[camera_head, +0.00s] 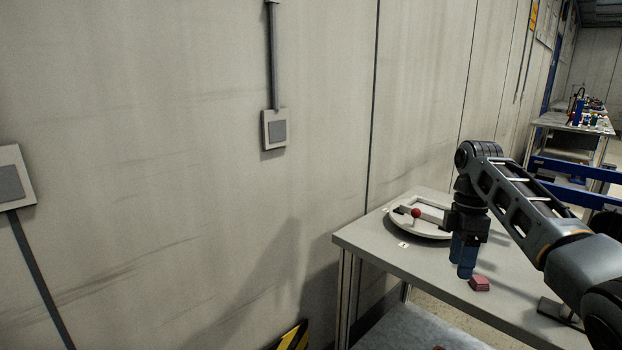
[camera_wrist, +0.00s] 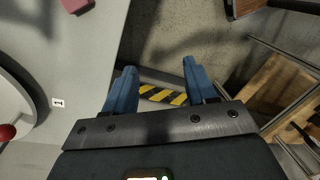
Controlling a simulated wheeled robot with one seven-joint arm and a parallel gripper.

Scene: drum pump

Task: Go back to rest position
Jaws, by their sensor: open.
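My gripper (camera_head: 464,262) hangs from my arm at the right of the head view, fingers pointing down. In the wrist view its two blue fingers (camera_wrist: 160,76) are spread apart with nothing between them. A pink-red block (camera_head: 479,284) lies on the table beside the fingertips in the head view. The block also shows at the top edge of the wrist view (camera_wrist: 76,4), off to the left of the fingers.
The grey table (camera_head: 365,236) holds a round white plate-like fixture (camera_head: 400,219) with a red ball (camera_head: 416,212). A wall stands behind it. The wrist view shows a striped yellow-black marking (camera_wrist: 162,95) and a wooden pallet-like object (camera_wrist: 280,88). Another cluttered table (camera_head: 565,123) stands far right.

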